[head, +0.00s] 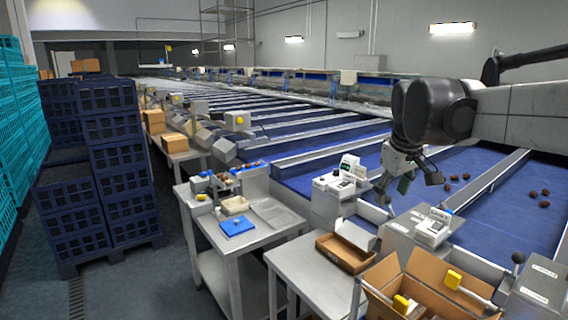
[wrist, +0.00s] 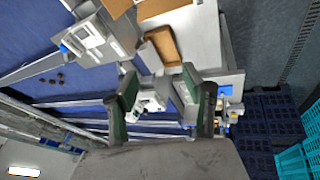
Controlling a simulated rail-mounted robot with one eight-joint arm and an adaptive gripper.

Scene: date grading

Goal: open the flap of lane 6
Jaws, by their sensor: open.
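My gripper (head: 408,188) hangs open and empty above the blue lanes and the grey lane-end boxes at centre right in the head view. In the wrist view its green-sided fingers (wrist: 157,82) are spread, with a white device on a lane end showing between them. One grey lane-end box (head: 408,230) with a white device on top stands below and right of the gripper. Another lane-end box (head: 540,285) with a black-knobbed lever stands at the right edge. The labels are too small to read, so I cannot tell which flap is lane 6.
Dark dates (head: 460,180) lie on the blue lane bed. An open cardboard box (head: 425,285) and a shallow brown tray (head: 345,252) stand at the front. A steel table (head: 200,222) carries a blue item. Stacked dark blue crates (head: 120,165) stand left.

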